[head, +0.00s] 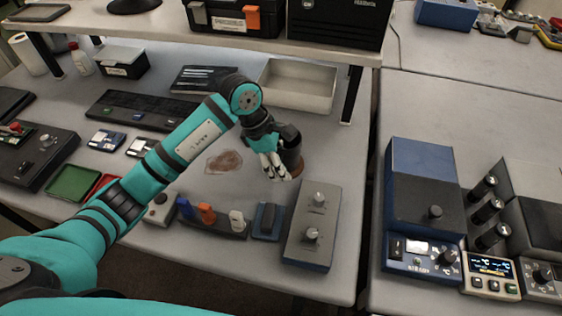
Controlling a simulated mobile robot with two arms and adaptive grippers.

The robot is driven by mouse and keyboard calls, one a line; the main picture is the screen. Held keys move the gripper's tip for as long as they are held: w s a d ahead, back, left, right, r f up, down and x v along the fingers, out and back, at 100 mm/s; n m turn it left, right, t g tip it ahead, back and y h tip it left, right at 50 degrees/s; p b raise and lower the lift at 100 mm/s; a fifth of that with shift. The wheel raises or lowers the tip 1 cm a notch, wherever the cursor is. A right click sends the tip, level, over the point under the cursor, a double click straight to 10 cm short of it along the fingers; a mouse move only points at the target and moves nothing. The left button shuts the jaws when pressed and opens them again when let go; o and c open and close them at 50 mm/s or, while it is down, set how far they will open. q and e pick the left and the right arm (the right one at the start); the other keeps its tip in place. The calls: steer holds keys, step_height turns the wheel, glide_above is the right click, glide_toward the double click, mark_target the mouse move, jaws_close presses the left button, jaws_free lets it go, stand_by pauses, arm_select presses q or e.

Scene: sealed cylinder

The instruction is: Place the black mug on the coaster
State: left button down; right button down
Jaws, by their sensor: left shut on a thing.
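My left gripper (272,170) reaches in over the middle of the left table, its pale fingers pointing down. It is shut on a dark, round thing that looks like the black mug (292,150), mostly hidden behind the fingers. The mug looks about upright. A small brownish edge (299,171) shows at its base and may be the coaster; I cannot tell whether the mug touches it. My right gripper is not in view.
A brown patch (223,161) lies left of the gripper. A grey knob box (312,226) and a rack with blue, orange and white pieces (208,218) stand in front. A keyboard (135,110) and an empty metal tray (298,87) are behind, near the shelf (330,54).

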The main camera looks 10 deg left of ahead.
arm_select(q)
steer(key=shift+f, duration=0.1)
steer(key=c, duration=0.8)
jaws_free()
steer(key=shift+o, duration=0.2)
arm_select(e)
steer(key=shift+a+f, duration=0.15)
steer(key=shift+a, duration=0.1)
arm_select(q)
steer(key=shift+r, duration=0.25)
steer(key=b+v, duration=0.3)
steer(key=v, duration=0.8)
steer(key=shift+a+r, duration=0.2)
steer(key=shift+r, duration=0.15)
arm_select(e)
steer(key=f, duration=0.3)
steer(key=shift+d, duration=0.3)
arm_select(q)
steer(key=shift+s, duration=0.1)
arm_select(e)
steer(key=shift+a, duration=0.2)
